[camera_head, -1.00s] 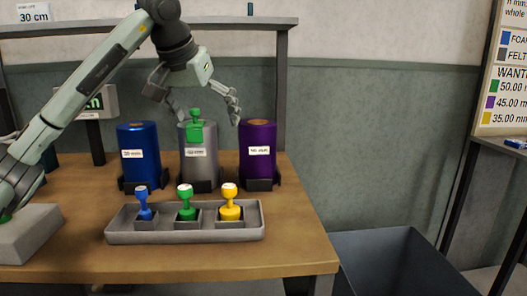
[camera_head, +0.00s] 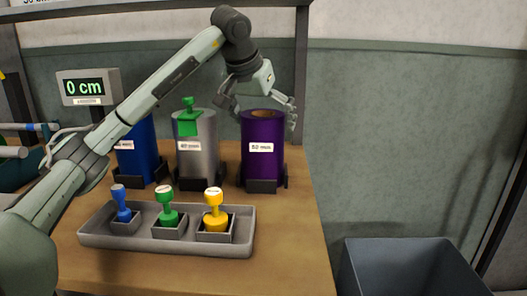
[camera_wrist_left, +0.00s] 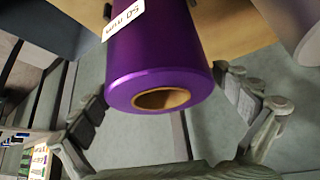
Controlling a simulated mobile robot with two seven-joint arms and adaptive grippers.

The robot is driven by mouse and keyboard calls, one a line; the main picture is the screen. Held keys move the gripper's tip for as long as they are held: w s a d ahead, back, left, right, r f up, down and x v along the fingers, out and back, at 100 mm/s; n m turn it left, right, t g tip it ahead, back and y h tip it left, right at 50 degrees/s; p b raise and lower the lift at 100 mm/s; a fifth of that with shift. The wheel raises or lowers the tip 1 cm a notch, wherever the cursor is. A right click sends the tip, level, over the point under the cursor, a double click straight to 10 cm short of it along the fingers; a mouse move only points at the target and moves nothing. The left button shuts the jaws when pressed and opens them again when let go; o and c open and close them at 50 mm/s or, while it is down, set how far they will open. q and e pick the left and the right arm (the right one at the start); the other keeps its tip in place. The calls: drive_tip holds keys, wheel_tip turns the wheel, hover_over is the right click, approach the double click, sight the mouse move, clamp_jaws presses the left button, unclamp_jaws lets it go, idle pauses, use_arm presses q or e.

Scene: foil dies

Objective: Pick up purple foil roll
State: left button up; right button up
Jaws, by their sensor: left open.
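The purple foil roll (camera_head: 262,160) stands upright in a dark holder at the right end of the row of rolls, with a white label on its front. My left gripper (camera_head: 262,108) is open just above its top, with the fingers spread to either side. In the left wrist view the purple roll (camera_wrist_left: 155,60) shows its brown core end between the open fingers of the left gripper (camera_wrist_left: 170,112). The fingers do not appear to touch it. My right gripper is not in view.
A silver roll (camera_head: 196,155) with a green stamp-like piece (camera_head: 188,122) on it and a blue roll (camera_head: 140,165) stand to the left. A grey tray (camera_head: 165,243) holds blue, green and yellow handled pieces in front. A dark bin (camera_head: 405,268) stands right of the table.

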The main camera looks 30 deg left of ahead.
use_arm(q)
drive_tip(key=shift+x, duration=1.2)
drive_tip(key=c, duration=1.7)
drive_tip(key=shift+r, duration=0.15)
drive_tip(key=shift+c, duration=0.5)
drive_tip(key=shift+r, duration=0.1)
